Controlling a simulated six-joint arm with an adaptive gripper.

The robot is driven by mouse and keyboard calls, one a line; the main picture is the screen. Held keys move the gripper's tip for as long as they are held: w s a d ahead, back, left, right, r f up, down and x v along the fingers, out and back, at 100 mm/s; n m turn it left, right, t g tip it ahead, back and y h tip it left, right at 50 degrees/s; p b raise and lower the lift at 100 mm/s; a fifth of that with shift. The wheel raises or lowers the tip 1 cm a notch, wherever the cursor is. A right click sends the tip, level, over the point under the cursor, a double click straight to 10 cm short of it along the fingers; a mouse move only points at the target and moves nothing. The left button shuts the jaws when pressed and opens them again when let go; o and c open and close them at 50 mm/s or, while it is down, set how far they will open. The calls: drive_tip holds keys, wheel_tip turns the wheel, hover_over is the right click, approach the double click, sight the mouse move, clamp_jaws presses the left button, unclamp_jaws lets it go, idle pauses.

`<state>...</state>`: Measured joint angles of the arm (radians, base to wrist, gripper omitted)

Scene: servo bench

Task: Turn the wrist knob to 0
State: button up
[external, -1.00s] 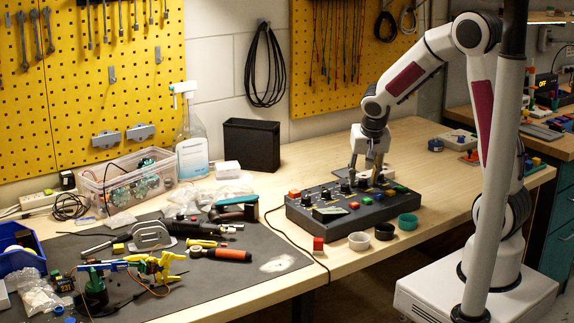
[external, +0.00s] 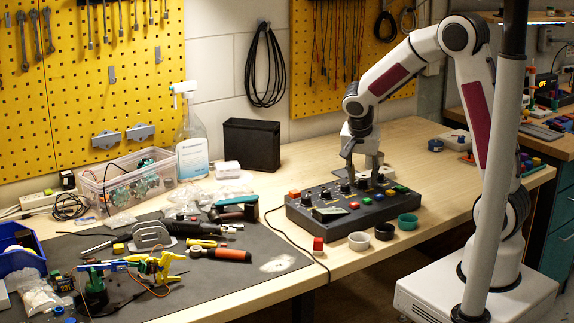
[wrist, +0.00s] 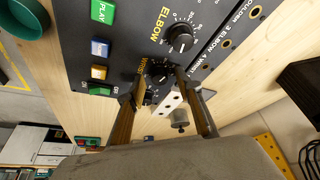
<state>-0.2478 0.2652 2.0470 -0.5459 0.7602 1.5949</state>
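The wrist knob (wrist: 160,72) is a dark round dial beside the printed word WRIST on the control box (wrist: 128,42). In the wrist view it lies between my two fingertips, with space showing around it; I cannot read its setting. My gripper (wrist: 160,80) is open, one finger on each side of the knob. Contact cannot be told. In the external view my gripper (external: 361,177) points down over the right back part of the control box (external: 318,222), and the wrist knob cannot be made out there.
The elbow knob (wrist: 181,38) is close beside the wrist knob. Coloured buttons, including a blue one (wrist: 100,47), line the box. A white holed bracket (wrist: 172,101) lies beyond the box.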

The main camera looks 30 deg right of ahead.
drive_tip(key=a+r+n, duration=0.1)
drive_tip(key=r, duration=0.1)
drive_tip(key=s+a+r+n, duration=0.1)
drive_tip(key=r, duration=0.1)
drive_tip(key=s+a+r+n, duration=0.1)
drive_tip(key=r, duration=0.1)
drive_tip(key=shift+s+r, duration=0.2)
drive_tip(key=shift+s, duration=0.05)
drive_tip(key=shift+s+a+f+n+g+y, duration=0.15)
drive_tip(key=shift+s+f+n, duration=0.1)
drive_tip(key=shift+s+n, duration=0.3)
drive_tip(key=shift+s+f+n+g+y, duration=0.2)
drive_tip(key=shift+s+n, duration=0.25)
drive_tip(key=shift+n, duration=0.2)
